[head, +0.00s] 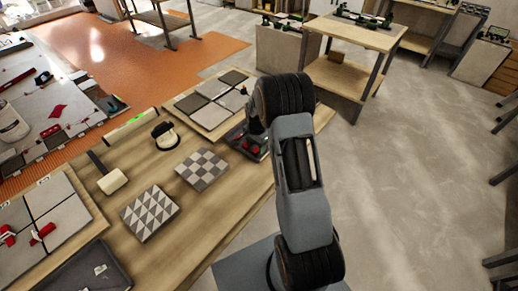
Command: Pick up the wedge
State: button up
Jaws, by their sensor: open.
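Small red pieces that look like wedges (254,148) lie in a dark tray (234,136) at the right end of the wooden workbench. I cannot tell their exact shapes or which single one is the wedge. Other red pieces (42,233) sit at the joints of the large grey tiles (58,202) at the lower left. My arm reaches up over the bench's right edge beside the tray. Only a small dark part of my gripper (244,91) shows past the black arm link, above the tray's far side. It is open, with no held object visible; most of it is hidden.
A grey tile panel (212,100) is behind the tray. Concrete floor is clear at right.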

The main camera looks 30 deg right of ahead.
jog(key=shift+f, duration=1.1)
jog(key=shift+c, duration=0.3)
jog(key=c, duration=0.9)
